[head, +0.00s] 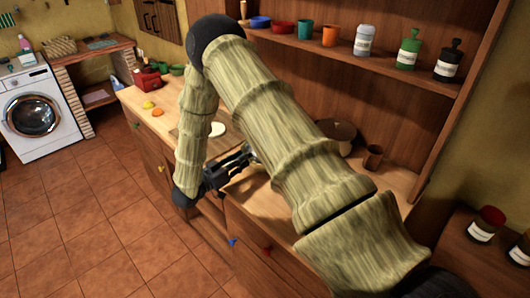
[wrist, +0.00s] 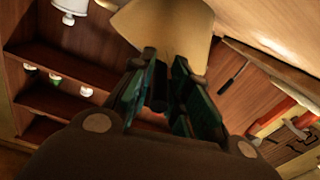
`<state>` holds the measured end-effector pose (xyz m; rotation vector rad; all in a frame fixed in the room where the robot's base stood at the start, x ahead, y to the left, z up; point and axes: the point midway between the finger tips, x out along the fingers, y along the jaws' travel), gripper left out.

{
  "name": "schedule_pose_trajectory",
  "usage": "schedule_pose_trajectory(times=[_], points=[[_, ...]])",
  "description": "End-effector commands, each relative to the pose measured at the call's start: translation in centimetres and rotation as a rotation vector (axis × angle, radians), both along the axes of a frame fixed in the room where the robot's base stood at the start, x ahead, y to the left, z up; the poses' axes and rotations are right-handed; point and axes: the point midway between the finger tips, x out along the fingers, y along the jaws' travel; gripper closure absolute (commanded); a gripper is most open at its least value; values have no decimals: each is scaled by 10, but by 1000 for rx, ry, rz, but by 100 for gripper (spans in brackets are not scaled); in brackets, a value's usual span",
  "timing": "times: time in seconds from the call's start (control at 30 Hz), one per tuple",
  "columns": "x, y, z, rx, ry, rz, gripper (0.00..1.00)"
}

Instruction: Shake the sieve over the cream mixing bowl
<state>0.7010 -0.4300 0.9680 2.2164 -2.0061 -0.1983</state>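My gripper (head: 238,166) hangs over the front part of the wooden counter, below the bend of my arm. In the wrist view its two dark green fingers (wrist: 164,58) have a narrow gap at the tips. A smooth tan shape (wrist: 165,28) lies just beyond the tips; I cannot tell whether it is the sieve or whether the fingers grip it. A pale cream round thing (head: 217,129), perhaps the mixing bowl, sits on the counter behind my gripper, partly hidden by my arm. No sieve can be made out for sure in the head view.
A brown round vessel (head: 340,131) and a brown cup (head: 374,157) stand on the right of the counter. A yellow item (head: 149,104), an orange item (head: 158,113) and a red box (head: 147,78) are at the left. A shelf (head: 345,58) with cups and bottles runs above.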

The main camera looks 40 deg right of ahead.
Motion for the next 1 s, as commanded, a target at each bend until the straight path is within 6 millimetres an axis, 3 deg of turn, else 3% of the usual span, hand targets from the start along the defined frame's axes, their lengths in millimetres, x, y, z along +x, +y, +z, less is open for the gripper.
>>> schedule_pose_trajectory(times=[0.47, 1.0], points=[[0, 0, 2, -1, 0, 0, 100], [0, 0, 18, -1, -1, 0, 100]])
